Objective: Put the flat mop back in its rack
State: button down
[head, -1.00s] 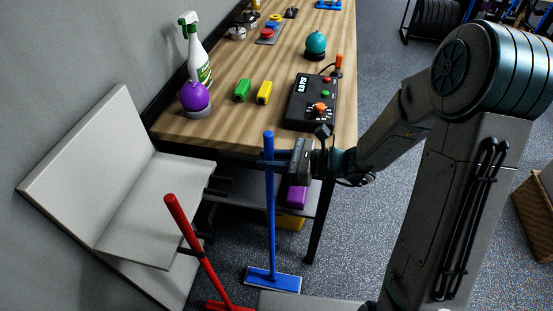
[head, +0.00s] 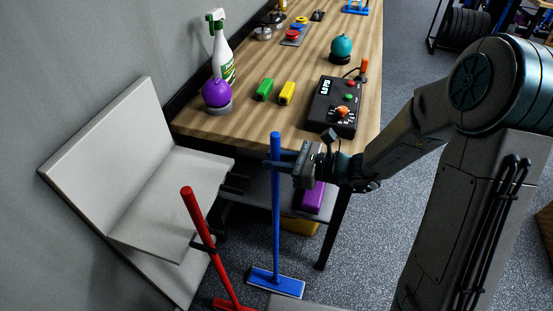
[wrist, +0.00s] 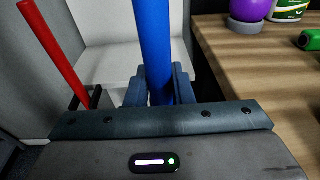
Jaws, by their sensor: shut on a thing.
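The flat mop (head: 276,220) has a blue handle and a flat blue head with a pale edge. It stands nearly upright, its head (head: 275,283) low near the floor. My gripper (head: 277,160) is shut on the upper handle; the wrist view also shows the blue handle (wrist: 155,45) between the fingers (wrist: 158,85). The rack (head: 95,155) is a pale grey board with a ledge and dark clips by the wall, left of the mop. One dark clip (head: 236,184) is empty, with a gap between it and the handle. The other clip (head: 207,243) is at a red-handled tool.
The red-handled tool (head: 206,233) leans left of the mop. The wooden table (head: 270,115) is just behind my gripper, with a control box (head: 335,105), purple ball (head: 216,93) and spray bottle (head: 221,55) on it. A purple box (head: 313,197) is on the lower shelf.

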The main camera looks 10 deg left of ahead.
jog(key=shift+a, duration=0.1)
dwell(0.3)
jog(key=w+a+b, duration=0.1)
jog(key=a+b, duration=0.1)
jog(key=a, duration=0.9)
jog(key=shift+a+b, duration=0.35)
jog(key=shift+a, duration=0.05)
dwell(0.8)
jog(key=shift+f, duration=0.2)
jog(key=shift+f+b, duration=0.35)
jog(key=shift+b, duration=0.2)
jog(key=c, duration=1.2)
grip_release()
jog(key=shift+d, duration=0.1)
